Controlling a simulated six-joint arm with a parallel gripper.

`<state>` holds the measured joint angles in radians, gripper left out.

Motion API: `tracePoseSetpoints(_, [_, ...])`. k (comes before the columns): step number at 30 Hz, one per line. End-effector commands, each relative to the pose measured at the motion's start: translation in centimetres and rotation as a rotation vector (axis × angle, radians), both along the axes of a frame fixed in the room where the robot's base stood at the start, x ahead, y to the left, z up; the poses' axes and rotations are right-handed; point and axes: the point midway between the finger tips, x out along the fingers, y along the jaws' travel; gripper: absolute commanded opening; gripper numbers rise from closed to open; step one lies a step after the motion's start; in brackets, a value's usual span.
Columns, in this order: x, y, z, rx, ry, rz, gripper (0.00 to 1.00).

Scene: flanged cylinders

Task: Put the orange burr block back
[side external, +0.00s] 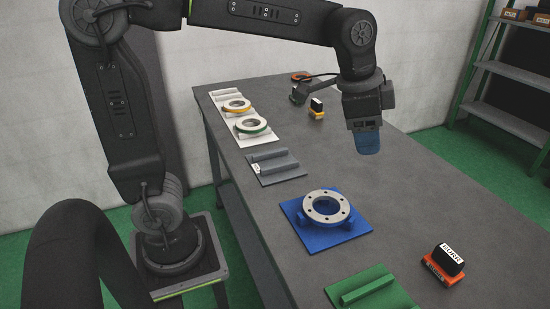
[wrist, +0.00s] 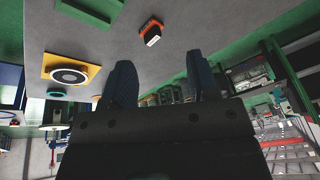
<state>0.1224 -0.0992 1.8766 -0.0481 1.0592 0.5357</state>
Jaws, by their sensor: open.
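The orange burr block (side external: 449,262) is black on top with a white label and has an orange base. It stands on the table at the near right, beside the green fixture (side external: 372,291). It also shows at the top of the wrist view (wrist: 151,32). My gripper (side external: 368,143) has blue fingers and hangs above the table's right side, well behind the block and apart from it. In the wrist view its two fingers (wrist: 160,85) are spread with nothing held between them.
A blue fixture (side external: 341,239) carries a grey flanged ring (side external: 327,206). A grey fixture (side external: 277,168) is empty. Yellow (side external: 237,105) and green (side external: 252,127) rings lie on white plates. A black block with a yellow base (side external: 316,109) stands further back. Shelves (side external: 508,80) stand right.

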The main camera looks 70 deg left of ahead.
Motion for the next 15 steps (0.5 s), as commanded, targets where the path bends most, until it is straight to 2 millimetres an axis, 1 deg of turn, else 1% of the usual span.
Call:
tracePoseSetpoints(1, [-2.3,1.0,0.3,-0.016,-0.024,0.074,0.54])
tracePoseSetpoints(3, [-5.0,2.1,0.0,-0.042,-0.050,0.179,0.54])
tracePoseSetpoints(6, [-8.8,3.3,-1.0,-0.080,-0.087,0.324,0.54])
tracePoseSetpoints(9, [-11.8,4.2,-2.3,-0.116,-0.120,0.444,0.54])
tracePoseSetpoints(12, [-13.8,4.8,-3.6,-0.145,-0.144,0.535,0.54])
tracePoseSetpoints(15, [-15.0,5.1,-4.5,-0.165,-0.158,0.588,0.54])
